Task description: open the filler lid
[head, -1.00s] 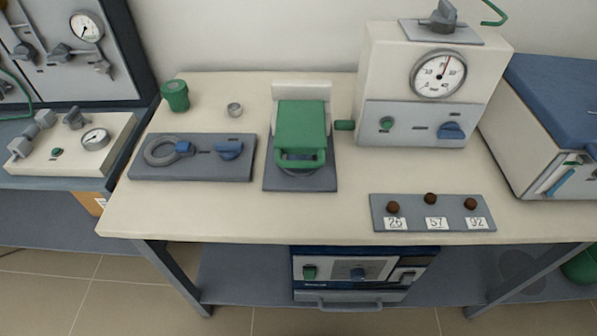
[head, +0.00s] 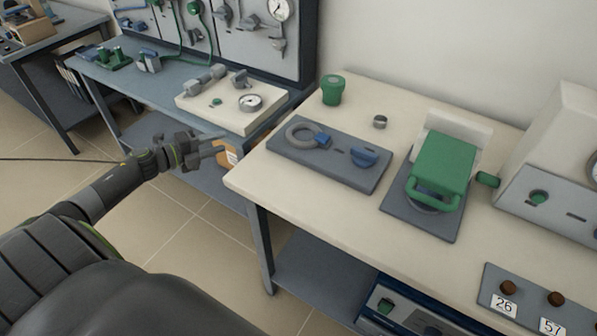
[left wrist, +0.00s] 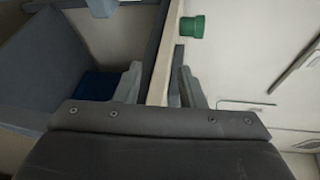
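A green lid with a front bar handle (head: 441,165) lies down over a round fitting on a grey plate (head: 400,208), right of centre in the head view. A white block stands behind it. My left gripper (head: 222,146) is off the left end of the cream bench, well left of the green lid. Its fingers are apart with nothing between them, as the left wrist view (left wrist: 160,90) also shows. The green lid is not visible in the left wrist view. My right gripper is in no view.
A green cup (head: 332,89) and a small metal cup (head: 380,121) stand on the cream bench (head: 262,183). A grey plate with a ring and blue knob (head: 364,157) lies left of the lid. A white gauge box (head: 560,180) stands right. A blue-grey bench is at left.

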